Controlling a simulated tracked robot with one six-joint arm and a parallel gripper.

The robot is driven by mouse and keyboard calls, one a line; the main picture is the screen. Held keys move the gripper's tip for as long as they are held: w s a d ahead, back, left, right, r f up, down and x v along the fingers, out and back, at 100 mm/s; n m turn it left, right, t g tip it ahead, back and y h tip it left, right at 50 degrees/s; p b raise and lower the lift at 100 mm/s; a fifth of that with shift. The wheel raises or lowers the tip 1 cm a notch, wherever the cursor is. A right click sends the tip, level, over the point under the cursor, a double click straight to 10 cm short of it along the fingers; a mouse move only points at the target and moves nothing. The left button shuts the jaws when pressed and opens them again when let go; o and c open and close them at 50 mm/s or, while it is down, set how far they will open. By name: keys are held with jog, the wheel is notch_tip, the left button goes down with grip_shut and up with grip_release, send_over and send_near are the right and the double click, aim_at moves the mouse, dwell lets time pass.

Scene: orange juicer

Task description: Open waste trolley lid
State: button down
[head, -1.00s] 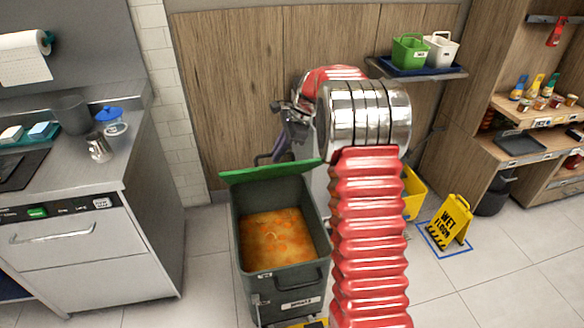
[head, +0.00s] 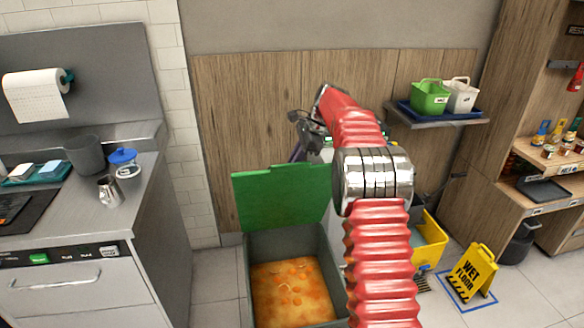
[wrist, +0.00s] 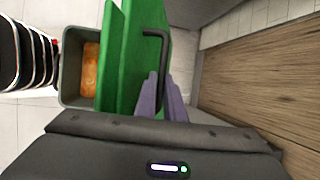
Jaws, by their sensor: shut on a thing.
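The grey waste trolley (head: 333,255) stands on the floor with orange waste inside; its bin also shows in the wrist view (wrist: 70,75). Its green lid (head: 280,197) is raised at the rear edge and stands steeply, with the opening uncovered. In the wrist view the lid (wrist: 130,50) carries a dark bar handle (wrist: 160,42). My gripper (wrist: 170,98), with purple fingers, is shut on the lid handle at its lower end. In the head view my red arm hides part of the gripper and the trolley's right side.
A steel counter (head: 140,190) with jars stands at the left. A wood panel wall (head: 240,110) rises behind the lid. A yellow bucket (head: 432,240) and a wet floor sign (head: 474,270) stand at the right. A shelf (head: 440,118) holds two small buckets.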

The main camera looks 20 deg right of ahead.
jog(key=shift+d+f, duration=0.1)
jog(key=shift+d, duration=0.1)
jog(key=c, duration=1.8)
grip_release()
jog(key=shift+w+a, duration=0.1)
jog(key=shift+a, duration=0.2)
jog(key=shift+c, duration=0.2)
jog(key=shift+r, duration=0.3)
jog(key=v, duration=1.3)
jog(key=shift+r, duration=0.1)
